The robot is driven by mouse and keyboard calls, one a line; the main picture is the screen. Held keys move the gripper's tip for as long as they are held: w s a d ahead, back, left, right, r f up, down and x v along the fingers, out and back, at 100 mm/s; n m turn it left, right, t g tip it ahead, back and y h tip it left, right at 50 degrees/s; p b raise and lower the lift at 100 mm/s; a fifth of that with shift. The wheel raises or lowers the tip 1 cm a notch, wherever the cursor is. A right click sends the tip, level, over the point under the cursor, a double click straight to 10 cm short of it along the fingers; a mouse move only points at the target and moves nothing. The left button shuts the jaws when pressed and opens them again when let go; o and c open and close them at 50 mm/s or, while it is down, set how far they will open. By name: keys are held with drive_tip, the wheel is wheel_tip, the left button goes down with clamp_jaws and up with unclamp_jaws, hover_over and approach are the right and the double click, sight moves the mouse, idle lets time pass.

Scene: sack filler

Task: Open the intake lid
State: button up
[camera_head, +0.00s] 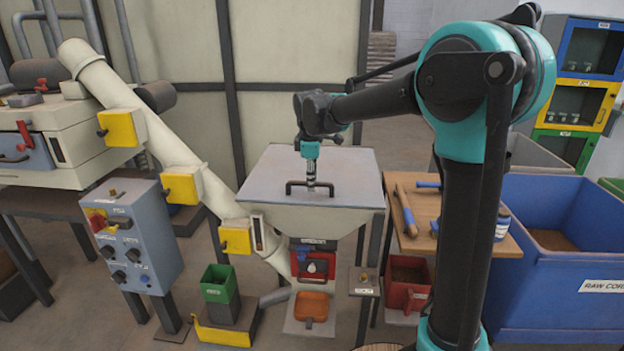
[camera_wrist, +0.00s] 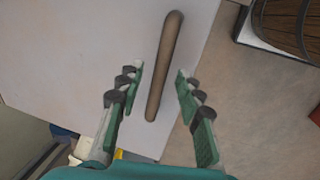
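The intake lid (camera_head: 345,170) is a flat grey panel lying closed on top of the pale hopper (camera_head: 330,222). A dark bar handle (camera_head: 297,186) stands near the lid's front edge. My gripper (camera_head: 311,178) points down at the middle of this handle. In the wrist view the handle (camera_wrist: 166,60) runs lengthwise between the two fingers of my gripper (camera_wrist: 159,75). The fingers are open, with a visible gap on both sides of the bar. I cannot tell how far down the fingertips reach beside the bar. The lid's surface (camera_wrist: 90,40) also shows in the wrist view.
A slanted pale pipe (camera_head: 135,110) with yellow boxes runs down left of the hopper. A blue-grey control box (camera_head: 135,235) stands at left. A wooden table (camera_head: 425,220) and a blue bin (camera_head: 555,280) stand at right. Upright frame bars stand behind the lid.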

clamp_jaws()
drive_tip(key=shift+r, duration=0.1)
idle(0.4)
